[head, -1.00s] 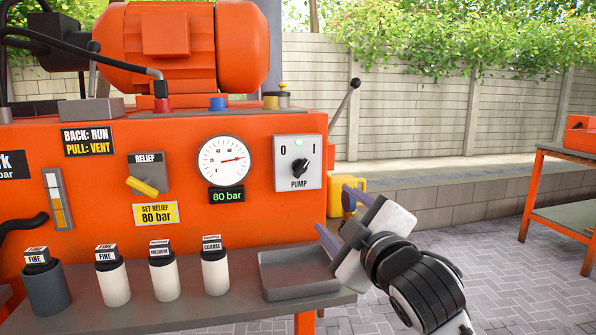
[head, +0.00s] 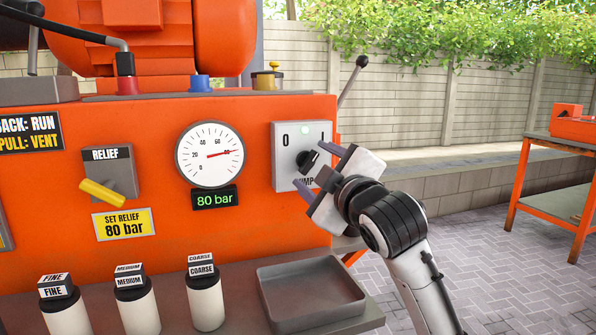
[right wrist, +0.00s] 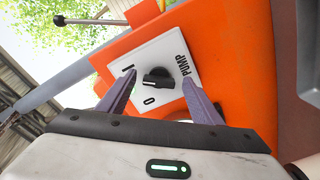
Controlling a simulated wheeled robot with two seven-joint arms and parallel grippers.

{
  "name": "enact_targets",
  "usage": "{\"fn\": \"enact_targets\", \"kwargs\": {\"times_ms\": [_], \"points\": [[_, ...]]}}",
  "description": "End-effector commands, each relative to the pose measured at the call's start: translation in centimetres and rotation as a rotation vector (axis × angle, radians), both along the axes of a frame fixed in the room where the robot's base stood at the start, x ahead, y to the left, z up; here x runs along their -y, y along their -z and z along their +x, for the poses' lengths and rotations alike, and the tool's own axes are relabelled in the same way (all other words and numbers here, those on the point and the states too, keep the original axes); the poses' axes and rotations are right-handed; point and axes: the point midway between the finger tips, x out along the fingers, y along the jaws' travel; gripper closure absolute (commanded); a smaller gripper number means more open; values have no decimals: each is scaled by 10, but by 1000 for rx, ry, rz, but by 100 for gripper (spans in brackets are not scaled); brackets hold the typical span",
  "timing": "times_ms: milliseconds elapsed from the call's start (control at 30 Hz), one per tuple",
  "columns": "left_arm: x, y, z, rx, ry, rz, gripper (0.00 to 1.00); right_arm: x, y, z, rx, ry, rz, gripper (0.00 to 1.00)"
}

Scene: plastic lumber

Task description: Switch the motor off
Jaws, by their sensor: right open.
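The pump switch is a black rotary knob (head: 308,161) on a white plate (head: 285,172) marked 0 and I, at the right end of the orange panel. A pale green lamp (head: 306,130) sits above it. My right gripper (head: 322,172) is open in front of the knob and partly covers the plate and its PUMP label. In the right wrist view the knob (right wrist: 158,78) lies between the two spread fingers, with a gap on each side. Which mark the knob points at is hard to tell now. The orange motor (head: 150,35) stands above the panel. My left gripper is out of view.
The gauge (head: 210,155) points near 80, and the display (head: 215,198) reads 80 bar. A yellow relief lever (head: 103,193) is to the left. Labelled canisters (head: 205,300) and an empty grey tray (head: 310,293) are below. A thin lever (head: 352,82) rises behind the plate.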

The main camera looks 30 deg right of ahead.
Motion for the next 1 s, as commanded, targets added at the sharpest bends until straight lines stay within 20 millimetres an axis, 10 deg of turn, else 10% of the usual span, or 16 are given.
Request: {"fn": "enact_targets", "kwargs": {"times_ms": [400, 667, 1000], "points": [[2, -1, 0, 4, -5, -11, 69, 6, 0, 2, 0, 5, 0, 41], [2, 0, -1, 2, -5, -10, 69, 6, 0, 2, 0, 5, 0, 82], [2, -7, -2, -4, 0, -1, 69, 6, -3, 2, -13, 6, -55, 82]]}}
